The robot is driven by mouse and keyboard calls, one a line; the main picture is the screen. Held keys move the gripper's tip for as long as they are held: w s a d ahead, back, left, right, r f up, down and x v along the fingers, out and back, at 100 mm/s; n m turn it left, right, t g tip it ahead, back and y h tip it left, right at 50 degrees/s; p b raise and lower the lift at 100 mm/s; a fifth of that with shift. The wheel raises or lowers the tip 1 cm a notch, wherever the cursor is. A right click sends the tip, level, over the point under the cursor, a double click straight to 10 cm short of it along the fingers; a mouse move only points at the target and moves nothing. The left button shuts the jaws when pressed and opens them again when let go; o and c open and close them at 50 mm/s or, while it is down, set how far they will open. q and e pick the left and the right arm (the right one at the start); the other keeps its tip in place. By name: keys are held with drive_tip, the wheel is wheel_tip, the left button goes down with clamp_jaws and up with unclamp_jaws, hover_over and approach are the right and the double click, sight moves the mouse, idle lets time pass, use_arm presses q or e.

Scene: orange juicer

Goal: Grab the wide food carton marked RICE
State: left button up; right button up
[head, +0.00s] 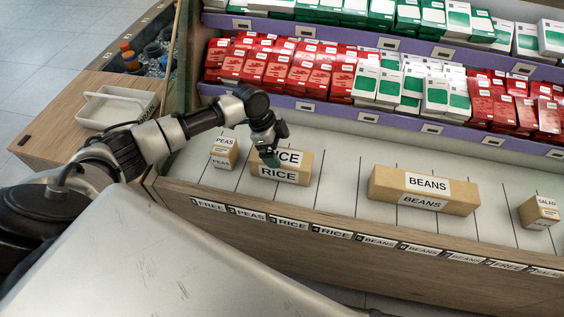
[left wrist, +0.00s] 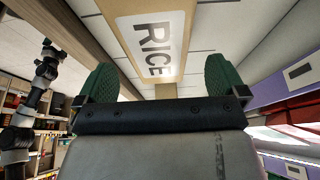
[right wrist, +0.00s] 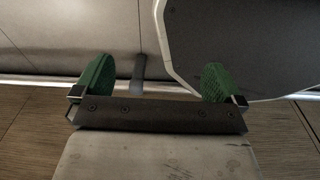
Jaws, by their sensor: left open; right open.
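The wide RICE carton (head: 290,176) is a brown box with white RICE labels, standing on the white lower shelf between the peas carton and the beans carton. My left gripper (head: 269,153) is at the upper left part of the carton and covers some of its top label in the head view. In the left wrist view the green fingers (left wrist: 160,82) are spread apart, with the RICE carton (left wrist: 150,35) ahead of them and nothing between the pads. My right gripper (right wrist: 158,85) is open and empty, above a wooden floor, beside a grey panel.
A small PEAS carton (head: 223,153) stands just left of the rice carton. A long BEANS carton (head: 424,190) and a small SALAD carton (head: 539,212) stand to the right. A wooden front edge with labels (head: 330,235) borders the shelf. A purple ledge (head: 330,108) holds red and green boxes behind.

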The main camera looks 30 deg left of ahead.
sight(281, 156)
use_arm(q)
drive_tip(key=shift+d+f, duration=0.1)
drive_tip(key=shift+f, duration=0.25)
drive_tip(key=x, duration=0.4)
drive_tip(key=shift+s+f+p, duration=0.15)
drive_tip(key=shift+f+p, duration=0.1)
drive_tip(key=shift+p, duration=0.05)
drive_tip(key=shift+d+f, duration=0.1)
drive_tip(key=shift+f, duration=0.25)
use_arm(e)
drive_tip(key=shift+w+a+r, duration=0.1)
drive_tip(key=shift+w+r, duration=0.05)
drive_tip(key=shift+w, duration=0.25)
drive_tip(key=shift+w+a+r, duration=0.1)
drive_tip(key=shift+w+r, duration=0.05)
drive_tip(key=shift+w, duration=0.25)
use_arm(q)
drive_tip(key=shift+c, duration=0.3)
drive_tip(key=c, duration=1)
use_arm(e)
drive_tip(key=shift+s, duration=0.25)
